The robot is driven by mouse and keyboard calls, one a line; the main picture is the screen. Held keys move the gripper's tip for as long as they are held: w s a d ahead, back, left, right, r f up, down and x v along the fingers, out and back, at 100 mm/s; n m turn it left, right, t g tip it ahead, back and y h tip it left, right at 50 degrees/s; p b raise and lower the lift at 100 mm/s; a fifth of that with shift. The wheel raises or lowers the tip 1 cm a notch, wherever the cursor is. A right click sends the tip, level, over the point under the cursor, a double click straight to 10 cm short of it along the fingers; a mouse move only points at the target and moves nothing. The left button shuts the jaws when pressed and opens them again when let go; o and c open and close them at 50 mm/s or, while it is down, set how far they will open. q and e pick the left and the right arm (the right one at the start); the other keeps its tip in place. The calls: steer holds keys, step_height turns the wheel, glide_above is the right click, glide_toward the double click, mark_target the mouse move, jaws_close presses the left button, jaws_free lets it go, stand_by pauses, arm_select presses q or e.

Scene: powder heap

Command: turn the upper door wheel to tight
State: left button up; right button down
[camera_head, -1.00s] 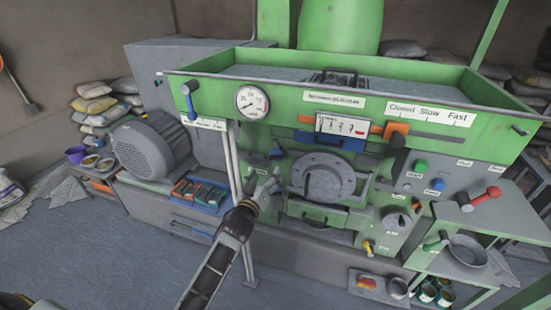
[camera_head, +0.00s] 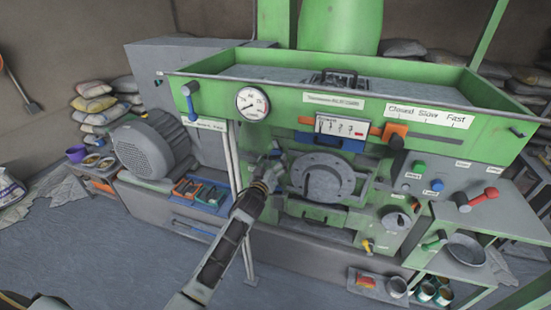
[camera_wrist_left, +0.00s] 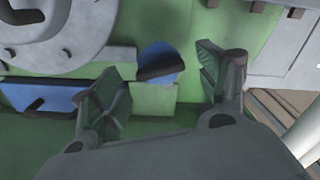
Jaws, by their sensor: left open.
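A blue wheel with a dark bar across it (camera_wrist_left: 160,58) shows in the left wrist view, on the green machine front beside the round grey door. I take it for the upper door wheel. My left gripper (camera_wrist_left: 163,68) is open, with one finger on each side of the wheel; contact cannot be told. In the head view my left gripper (camera_head: 273,160) is at the upper left of the door (camera_head: 322,178) and largely hides the wheel. The wheel's tightness cannot be read. My right gripper is not in view.
A blue block (camera_head: 331,143) under a counter panel sits above the door. An upright pipe (camera_head: 234,160) stands left of the gripper. A grey motor (camera_head: 150,148) is further left. Knobs and a red lever (camera_head: 490,193) are to the right.

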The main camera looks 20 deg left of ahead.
mark_target(275, 159)
arm_select(q)
steer(key=shift+w, duration=1.55)
steer(key=c, duration=1)
steer(key=shift+c, duration=0.2)
